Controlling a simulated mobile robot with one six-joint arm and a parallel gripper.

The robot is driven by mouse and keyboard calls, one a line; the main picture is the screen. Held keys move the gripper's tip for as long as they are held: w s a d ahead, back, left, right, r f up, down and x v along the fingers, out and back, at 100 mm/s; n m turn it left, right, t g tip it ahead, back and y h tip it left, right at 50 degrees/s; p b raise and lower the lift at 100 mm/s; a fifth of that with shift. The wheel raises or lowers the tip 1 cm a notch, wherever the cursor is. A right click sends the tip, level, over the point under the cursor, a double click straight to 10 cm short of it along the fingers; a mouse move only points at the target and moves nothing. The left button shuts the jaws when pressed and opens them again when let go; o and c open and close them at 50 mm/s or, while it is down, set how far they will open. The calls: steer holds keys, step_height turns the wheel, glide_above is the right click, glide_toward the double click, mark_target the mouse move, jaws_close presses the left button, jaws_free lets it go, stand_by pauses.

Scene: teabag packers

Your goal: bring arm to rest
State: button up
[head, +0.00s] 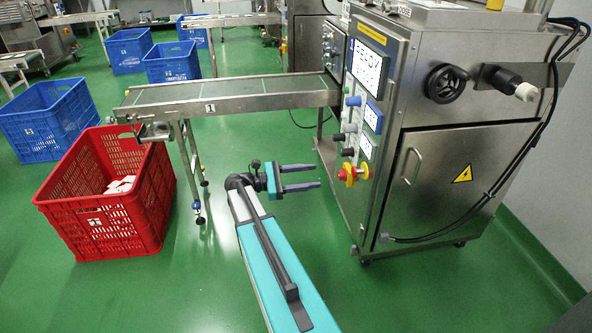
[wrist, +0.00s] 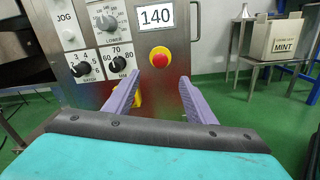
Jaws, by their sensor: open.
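My gripper (head: 318,177) is open and empty, with two purple-grey fingers apart. In the head view it hangs over the green floor, left of the steel machine (head: 455,175) and pointing right toward its control side. In the wrist view the open fingers of my gripper (wrist: 162,84) point at the machine's panel (wrist: 140,65). A red button on a yellow ring (wrist: 161,58) shows between and beyond the fingertips, apart from them. Black dials (wrist: 122,57) and a plate reading 140 (wrist: 156,16) are beside it.
A conveyor (head: 225,95) runs left from the machine. A red crate (head: 110,190) with some white packets (head: 122,184) stands below its end. A blue crate (head: 50,118) is farther left. In the wrist view a box marked MINT (wrist: 283,42) stands on a stand at right. Green floor (head: 200,285) is clear around my arm.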

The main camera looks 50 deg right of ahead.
steer(key=w+a+r+n+t+h+p, duration=0.1)
steer(key=w+a+r+n+t+p, duration=0.15)
steer(key=a+p, duration=0.55)
steer(key=s+a+f+m+t+y+p, duration=0.1)
steer(key=s+a+f+m+y+p, duration=0.2)
steer(key=a, duration=1)
steer(key=s+a+f+m+y+p, duration=0.4)
steer(key=s+a+f+y+p, duration=0.3)
steer(key=s+a, duration=0.5)
steer(key=s+a+f+m+t+y+p, duration=0.1)
steer(key=s+a+f+m+y+p, duration=0.2)
steer(key=a+p, duration=0.7)
steer(key=s+a+f+y, duration=0.2)
steer(key=s+a+f, duration=0.2)
steer(key=s, duration=0.1)
steer(key=shift+a+f+t+y, duration=0.3)
steer(key=shift+a+f+t, duration=0.05)
steer(key=shift+f, duration=0.05)
